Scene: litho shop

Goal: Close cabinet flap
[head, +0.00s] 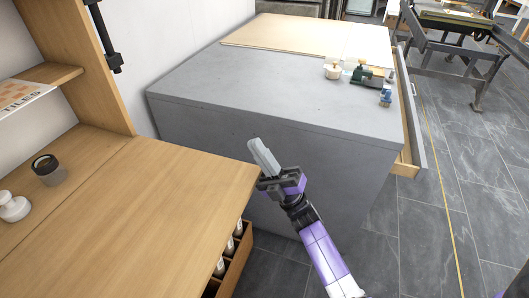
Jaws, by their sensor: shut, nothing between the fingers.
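The cabinet flap (150,205) is a light wooden board, folded down and lying about level at the left. A seam along its left side parts it from the inner floor of the wooden cabinet (75,35). My gripper (262,155) is shut and empty, with its grey fingers pointing up and left. In the picture it is just right of the flap's far right corner, in front of the grey block's side. I cannot tell whether it touches the flap; a small gap seems to show.
A dark-lidded jar (47,170) and a white knobbed object (13,207) stand inside the cabinet. Bottles sit in a wooden compartment (236,262) below the flap. A large grey counter (240,80) with small items stands behind; its drawer (409,120) is open. Tiled floor is free at right.

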